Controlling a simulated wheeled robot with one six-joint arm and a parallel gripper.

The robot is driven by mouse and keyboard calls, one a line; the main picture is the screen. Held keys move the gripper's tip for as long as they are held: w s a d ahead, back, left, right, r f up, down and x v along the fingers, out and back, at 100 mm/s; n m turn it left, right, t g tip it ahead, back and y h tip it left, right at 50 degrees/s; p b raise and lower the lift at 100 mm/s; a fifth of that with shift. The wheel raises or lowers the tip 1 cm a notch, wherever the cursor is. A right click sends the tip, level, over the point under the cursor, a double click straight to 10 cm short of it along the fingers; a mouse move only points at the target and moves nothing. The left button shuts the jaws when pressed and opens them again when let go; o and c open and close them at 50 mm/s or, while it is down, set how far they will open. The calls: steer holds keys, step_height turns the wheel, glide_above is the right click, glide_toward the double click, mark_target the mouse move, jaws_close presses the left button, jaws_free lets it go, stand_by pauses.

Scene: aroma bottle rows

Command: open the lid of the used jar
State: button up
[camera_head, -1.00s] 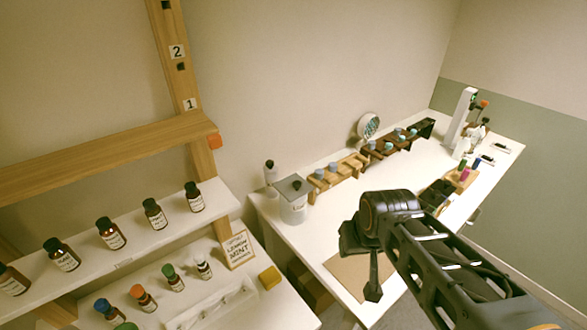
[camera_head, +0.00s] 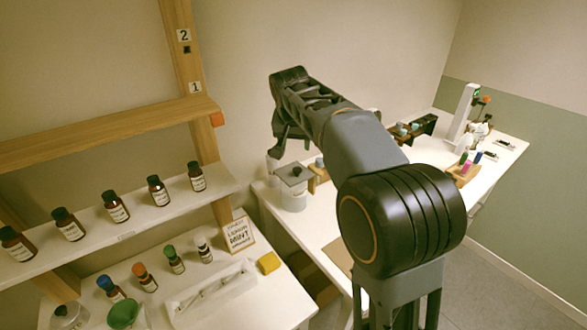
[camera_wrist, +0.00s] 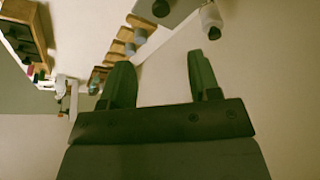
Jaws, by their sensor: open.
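The used jar (camera_head: 293,199) is a white jar with a flat grey lid (camera_head: 291,174) and a small dark knob on top. It stands at the near left end of the long white table in the head view, and its lid is on. In the wrist view the grey lid (camera_wrist: 178,13) shows at the top edge, cut off by the frame. My gripper (camera_head: 276,151) is above and slightly left of the jar, apart from the lid. In the wrist view my gripper (camera_wrist: 158,75) has its two fingers spread, with nothing between them.
A slim white bottle (camera_wrist: 211,20) with a dark cap stands close beside the jar. A wooden stepped rack (camera_wrist: 122,45) with grey-capped bottles is on its other side. The shelf (camera_head: 130,222) with brown bottles lies to the left. A wall is close behind.

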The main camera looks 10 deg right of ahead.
mark_target(297, 169)
steer(key=p+x, duration=0.1)
steer(key=x, duration=1.2)
steer(key=shift+w+a+r, duration=0.1)
steer(key=shift+a, duration=0.05)
steer(key=shift+c, duration=0.2)
jaws_close()
